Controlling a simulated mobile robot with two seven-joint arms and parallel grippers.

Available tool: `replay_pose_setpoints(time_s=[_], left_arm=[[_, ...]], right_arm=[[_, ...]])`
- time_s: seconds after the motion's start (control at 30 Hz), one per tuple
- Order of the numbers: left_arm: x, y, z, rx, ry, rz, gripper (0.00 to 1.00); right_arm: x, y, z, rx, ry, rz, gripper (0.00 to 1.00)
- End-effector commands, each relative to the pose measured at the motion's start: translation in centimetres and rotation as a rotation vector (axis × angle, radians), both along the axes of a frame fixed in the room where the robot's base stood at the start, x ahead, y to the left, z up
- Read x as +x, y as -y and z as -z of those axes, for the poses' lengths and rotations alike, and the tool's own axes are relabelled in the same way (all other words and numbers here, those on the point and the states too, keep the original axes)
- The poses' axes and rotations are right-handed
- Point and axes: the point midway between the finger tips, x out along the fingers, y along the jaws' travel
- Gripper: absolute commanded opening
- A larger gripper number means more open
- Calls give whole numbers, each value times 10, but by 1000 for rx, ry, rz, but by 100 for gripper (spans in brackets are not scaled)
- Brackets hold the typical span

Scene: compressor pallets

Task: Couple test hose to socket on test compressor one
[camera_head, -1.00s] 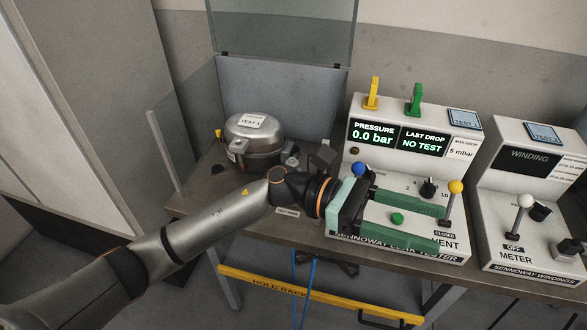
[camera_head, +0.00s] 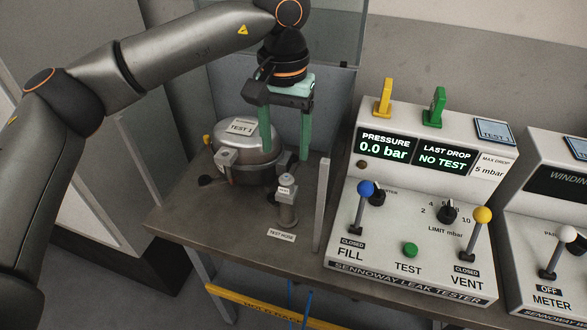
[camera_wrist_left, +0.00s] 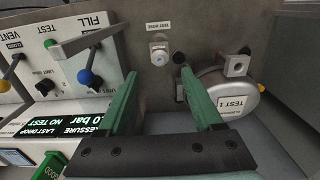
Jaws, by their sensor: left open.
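The test compressor (camera_head: 262,163), a silvery rounded can with a TEST 1 label, stands on the bench at left. A grey block with a round opening (camera_wrist_left: 236,66) shows on its side in the left wrist view; I cannot tell if it is the socket. The test hose end (camera_head: 287,201), a short grey upright cylinder, stands on the bench behind its TEST HOSE label. It also shows in the left wrist view (camera_wrist_left: 159,53). My left gripper (camera_head: 285,150) points down, open and empty, above and behind the hose end, its left finger overlapping the compressor in view. My right gripper is out of view.
The leak tester (camera_head: 425,180) stands to the right, reading 0.0 bar, with FILL and VENT levers marked closed. A narrow upright post (camera_head: 321,205) stands between it and the hose. Clear panels rise around the compressor. The front left bench is bare.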

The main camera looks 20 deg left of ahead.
Motion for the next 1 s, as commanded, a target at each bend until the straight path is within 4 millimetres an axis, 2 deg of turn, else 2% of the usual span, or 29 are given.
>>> replay_pose_setpoints(time_s=[0.57,0.77,1.0], left_arm=[[0,0,5,-1,0,1,68],[0,0,24,-1,0,1,68],[-1,0,59,-1,0,1,68]], right_arm=[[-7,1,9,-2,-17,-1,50],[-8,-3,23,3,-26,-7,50],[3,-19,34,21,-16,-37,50]])
